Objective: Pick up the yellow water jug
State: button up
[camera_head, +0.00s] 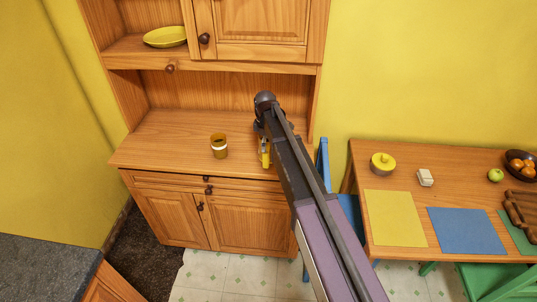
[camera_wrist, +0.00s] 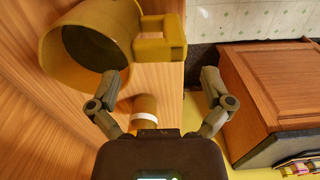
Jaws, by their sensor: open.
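The yellow water jug (camera_wrist: 118,30) fills the upper left of the wrist view, with its wide round rim towards the camera. Its blocky handle (camera_wrist: 160,45) points right, beyond and between my fingertips. In the head view only a yellow strip of the jug (camera_head: 265,152) shows on the hutch counter; my arm hides the rest. My gripper (camera_wrist: 160,77) is open, one finger on each side of the handle's line, with nothing held. Whether the left finger touches the jug is unclear.
A brown cup with a white band (camera_head: 219,146) stands left of the jug on the wooden hutch (camera_head: 160,150); it also shows below the jug in the wrist view (camera_wrist: 145,110). A shelf above holds a yellow bowl (camera_head: 165,37). A table (camera_head: 410,180) with several items stands right.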

aim_at(265, 158)
jog(key=shift+f, duration=0.1)
jog(key=shift+f+b, duration=2.5)
jog(key=shift+b, duration=0.1)
jog(key=shift+c, duration=0.2)
jog(key=c, duration=1)
